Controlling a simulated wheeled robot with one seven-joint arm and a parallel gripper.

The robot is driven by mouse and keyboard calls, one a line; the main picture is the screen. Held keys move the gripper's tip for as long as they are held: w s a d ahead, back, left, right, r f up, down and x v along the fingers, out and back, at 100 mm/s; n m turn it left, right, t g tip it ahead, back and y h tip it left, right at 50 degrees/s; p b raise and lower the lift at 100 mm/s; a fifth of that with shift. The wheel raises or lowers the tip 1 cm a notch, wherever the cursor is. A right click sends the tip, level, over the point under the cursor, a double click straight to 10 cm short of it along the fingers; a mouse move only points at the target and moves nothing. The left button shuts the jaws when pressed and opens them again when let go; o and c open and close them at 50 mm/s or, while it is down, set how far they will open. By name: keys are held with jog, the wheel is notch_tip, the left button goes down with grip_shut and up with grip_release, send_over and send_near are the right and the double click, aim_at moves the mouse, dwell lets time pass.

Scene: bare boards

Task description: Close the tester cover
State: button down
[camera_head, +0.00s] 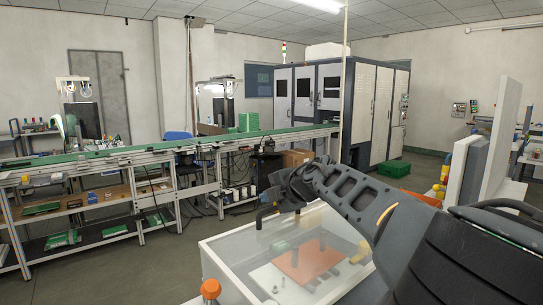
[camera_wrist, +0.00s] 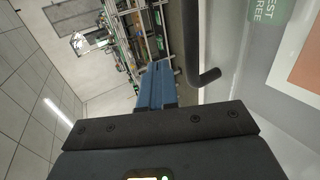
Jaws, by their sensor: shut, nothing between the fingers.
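The tester (camera_head: 215,262) is a pale box in the lower middle of the head view, with a see-through cover (camera_head: 235,245). An orange-red plate (camera_head: 308,262) shows through the cover. A black bent handle (camera_wrist: 205,82) stands out from the cover in the wrist view. My gripper (camera_head: 268,197) is above the tester's far edge in the head view. In the wrist view my gripper's blue-grey fingers (camera_wrist: 157,78) are together and empty, just left of the handle. Whether they touch it, I cannot tell. The cover's exact angle is unclear, and my arm hides the tester's right side.
An orange knob (camera_head: 210,289) is at the tester's near left corner. A long green-topped conveyor bench (camera_head: 110,158) runs behind on the left. Grey-white cabinets (camera_head: 330,90) stand at the back, with a green crate (camera_head: 394,168) on the floor. Open floor lies left of the tester.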

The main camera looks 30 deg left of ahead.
notch_tip(320, 180, up, 12)
jog(key=d+p, duration=0.2)
jog(key=p, duration=0.3)
jog(key=shift+s+d+p, duration=0.15)
jog(key=shift+s+p, duration=0.2)
jog(key=shift+s, duration=0.1)
